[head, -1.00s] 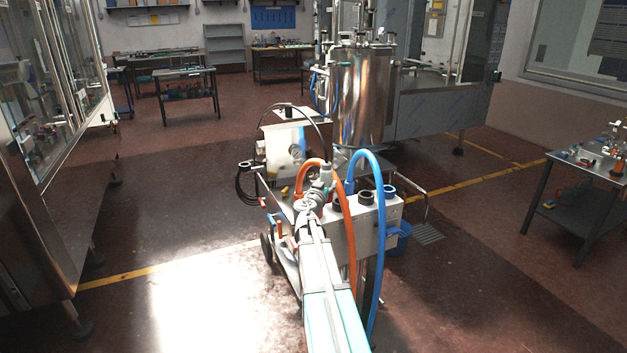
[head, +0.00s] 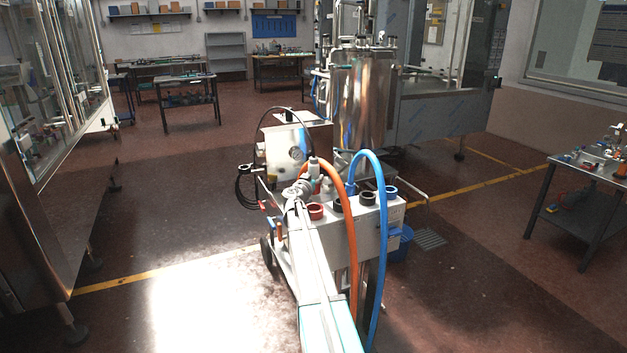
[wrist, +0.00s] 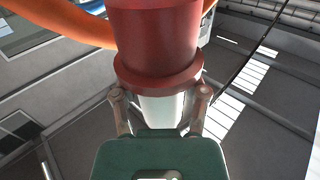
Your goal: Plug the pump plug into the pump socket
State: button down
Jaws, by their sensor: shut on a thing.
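My gripper (head: 312,178) is shut on a plug with a red flanged body (wrist: 155,45) and a white lower part (wrist: 160,110). The fingers close around the white part in the wrist view. In the head view the plug is small and mostly hidden by my wrist, above the cart's box. A row of round sockets is on top of the white box (head: 325,240): a red one (head: 315,211), a black one (head: 338,205), another black one (head: 366,198) and a bluish one (head: 391,192). I cannot tell which is the pump socket. The plug appears apart from them.
An orange hose (head: 350,240) and a blue hose (head: 383,240) arch beside my arm. A black cable (head: 259,125) loops by the pump unit (head: 285,150). A steel tank (head: 358,100) stands behind. A glass-fronted machine is left; open floor lies between.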

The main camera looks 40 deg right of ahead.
jog(key=shift+f, duration=0.1)
dwell(0.3)
jog(key=shift+f+b, duration=3.75)
jog(key=shift+b, duration=0.15)
jog(key=shift+s+a+f+b, duration=0.1)
jog(key=shift+s+f+b, duration=0.25)
jog(key=shift+b, duration=0.3)
jog(key=shift+w+f, duration=0.3)
jog(key=shift+f, duration=0.25)
jog(key=shift+b, duration=0.3)
jog(key=shift+s+d+f+b, duration=0.15)
jog(key=shift+d+f+b, duration=0.05)
jog(key=shift+f+b, duration=0.1)
grip_release()
